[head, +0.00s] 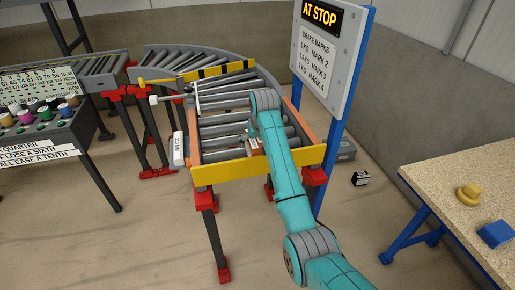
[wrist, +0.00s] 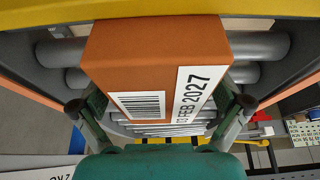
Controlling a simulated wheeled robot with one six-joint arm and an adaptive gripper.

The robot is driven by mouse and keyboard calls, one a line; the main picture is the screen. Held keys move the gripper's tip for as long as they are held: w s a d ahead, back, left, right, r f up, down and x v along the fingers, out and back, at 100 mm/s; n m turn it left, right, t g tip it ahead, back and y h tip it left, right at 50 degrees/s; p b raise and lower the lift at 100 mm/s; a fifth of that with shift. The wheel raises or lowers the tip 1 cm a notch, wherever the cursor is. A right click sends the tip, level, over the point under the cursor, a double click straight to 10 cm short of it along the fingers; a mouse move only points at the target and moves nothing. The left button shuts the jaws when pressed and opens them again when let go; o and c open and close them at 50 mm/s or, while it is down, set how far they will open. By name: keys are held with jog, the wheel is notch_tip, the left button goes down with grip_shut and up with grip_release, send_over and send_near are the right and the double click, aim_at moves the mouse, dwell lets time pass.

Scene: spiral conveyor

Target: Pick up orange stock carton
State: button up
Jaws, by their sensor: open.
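The orange stock carton (wrist: 150,55) fills the top middle of the wrist view, with a white label showing a barcode and "FEB 2027". It rests on the grey rollers near the yellow end bar. My gripper (wrist: 160,108) is open, its two fingers on either side of the carton's near part; I cannot tell whether they touch it. In the head view my arm partly hides the carton (head: 254,145), and my gripper is mostly hidden there.
The roller conveyor (head: 222,130) curves away to the back left. A yellow end bar (head: 225,173) closes its near end. A sign board (head: 322,50) on a blue post stands close to the right of my arm. A bench (head: 450,185) with yellow and blue items stands at the right.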

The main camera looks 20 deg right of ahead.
jog(key=c, duration=1.4)
jog(key=shift+r, duration=0.1)
